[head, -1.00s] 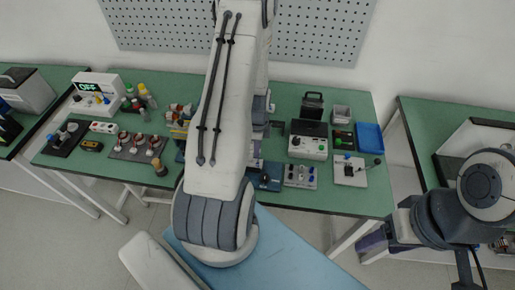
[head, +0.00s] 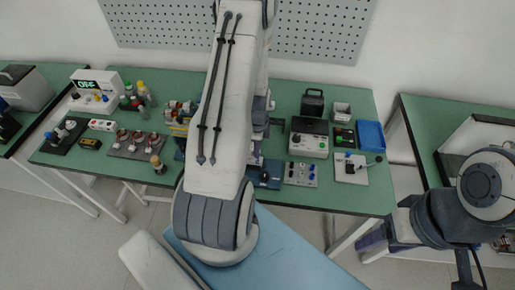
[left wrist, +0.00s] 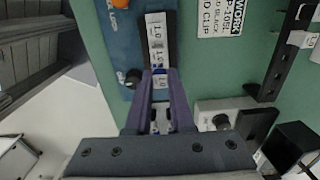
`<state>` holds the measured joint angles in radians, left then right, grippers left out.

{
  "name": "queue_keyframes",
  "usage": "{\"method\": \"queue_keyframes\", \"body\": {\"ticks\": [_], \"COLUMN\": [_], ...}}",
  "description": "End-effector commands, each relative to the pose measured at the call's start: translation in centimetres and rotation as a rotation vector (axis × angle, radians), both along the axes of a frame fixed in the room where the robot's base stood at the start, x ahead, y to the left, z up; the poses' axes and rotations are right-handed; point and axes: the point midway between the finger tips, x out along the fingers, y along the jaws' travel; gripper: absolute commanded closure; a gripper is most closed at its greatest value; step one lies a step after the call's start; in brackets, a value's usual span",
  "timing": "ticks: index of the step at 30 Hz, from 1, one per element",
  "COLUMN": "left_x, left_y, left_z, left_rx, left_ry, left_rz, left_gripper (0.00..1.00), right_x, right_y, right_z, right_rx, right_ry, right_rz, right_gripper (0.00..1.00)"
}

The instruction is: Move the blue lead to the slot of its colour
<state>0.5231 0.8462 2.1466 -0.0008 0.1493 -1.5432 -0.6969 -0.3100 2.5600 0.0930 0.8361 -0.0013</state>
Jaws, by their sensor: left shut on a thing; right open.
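My left gripper (left wrist: 159,82) is shut in the left wrist view, its purple fingers closed on a small part. A bit of blue (left wrist: 160,71) shows at the fingertips, likely the blue lead, mostly hidden by the fingers. The tips are at the lower end of a black strip (left wrist: 150,28) with white numbered labels, on a blue board (left wrist: 120,40). I cannot tell which slot is which colour, or whether the lead touches one. In the head view my left arm hides this gripper. My right gripper (head: 374,243) is open and apart from the bench, at the lower right.
A white block with a black knob (left wrist: 222,121) stands right of the fingers. The green bench (head: 225,88) also holds a meter (head: 309,143), a blue tray (head: 371,136) and a white OFF unit (head: 95,92).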

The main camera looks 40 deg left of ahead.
Motion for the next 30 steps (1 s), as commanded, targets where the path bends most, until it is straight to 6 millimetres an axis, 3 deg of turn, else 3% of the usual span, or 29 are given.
{"method": "queue_keyframes", "body": {"ticks": [24,25,27,30], "left_x": [0.0,0.0,0.0,0.0], "left_y": [0.0,0.0,0.0,0.0], "left_z": [-1.1,-1.1,-1.1,-1.1], "left_rx": [0.001,0.001,0.001,0.001], "left_ry": [-0.001,-0.001,-0.001,-0.001], "left_rz": [0.000,0.000,0.000,0.000], "left_gripper": [1.00,0.68,0.44,0.44], "right_x": [0.0,0.0,0.0,0.0], "right_y": [0.0,0.0,0.0,0.0], "right_z": [-0.9,-0.9,-0.9,-0.9], "right_rx": [0.000,0.000,0.000,0.000], "right_ry": [0.000,0.000,0.000,0.000], "right_rz": [0.000,0.000,0.000,0.000], "right_gripper": [0.38,0.38,0.38,0.38]}}
